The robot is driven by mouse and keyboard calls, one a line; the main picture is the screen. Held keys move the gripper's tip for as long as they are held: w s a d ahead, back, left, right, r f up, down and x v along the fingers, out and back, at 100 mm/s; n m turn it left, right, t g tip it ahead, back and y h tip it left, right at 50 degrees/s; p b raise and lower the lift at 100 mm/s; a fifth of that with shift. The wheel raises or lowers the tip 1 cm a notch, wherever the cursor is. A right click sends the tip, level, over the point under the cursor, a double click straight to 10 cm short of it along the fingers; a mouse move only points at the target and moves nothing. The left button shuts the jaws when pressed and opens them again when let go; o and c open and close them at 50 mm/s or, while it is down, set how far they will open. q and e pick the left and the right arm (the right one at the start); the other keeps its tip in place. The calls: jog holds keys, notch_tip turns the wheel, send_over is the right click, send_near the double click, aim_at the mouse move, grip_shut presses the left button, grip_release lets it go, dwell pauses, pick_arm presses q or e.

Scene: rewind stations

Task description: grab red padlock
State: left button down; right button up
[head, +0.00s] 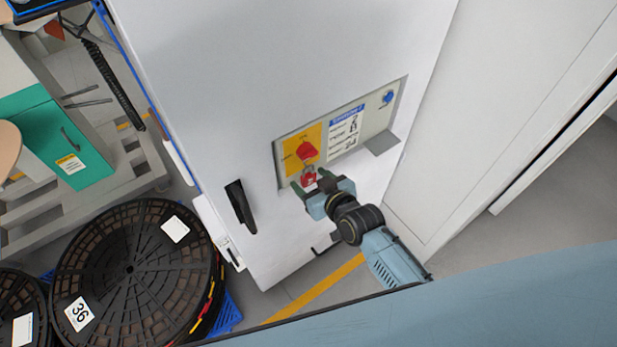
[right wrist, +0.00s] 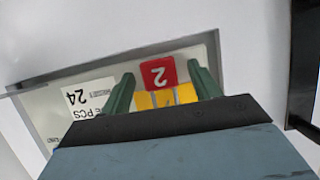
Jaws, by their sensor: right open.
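The red padlock (head: 309,179) hangs below a red switch handle (head: 307,152) on the yellow plate of a panel set in the white cabinet. In the right wrist view the padlock (right wrist: 158,73) shows as a red block marked 2, upside down. My right gripper (head: 311,188) is open at the padlock. In the right wrist view its two green fingers (right wrist: 163,90) stand on either side of the padlock, with gaps showing. Whether either finger touches it cannot be told. My left gripper is not in view.
The panel (head: 371,136) also carries a white label and a blue knob (head: 388,97). A black cabinet handle (head: 240,206) sticks out to the left. Black reels (head: 135,268) stand at the lower left, with a teal cabinet (head: 50,140) behind. Floor is free at the right.

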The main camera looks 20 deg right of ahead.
jog(key=c, duration=1.2)
jog(key=shift+o, duration=0.2)
jog(key=shift+r, duration=0.15)
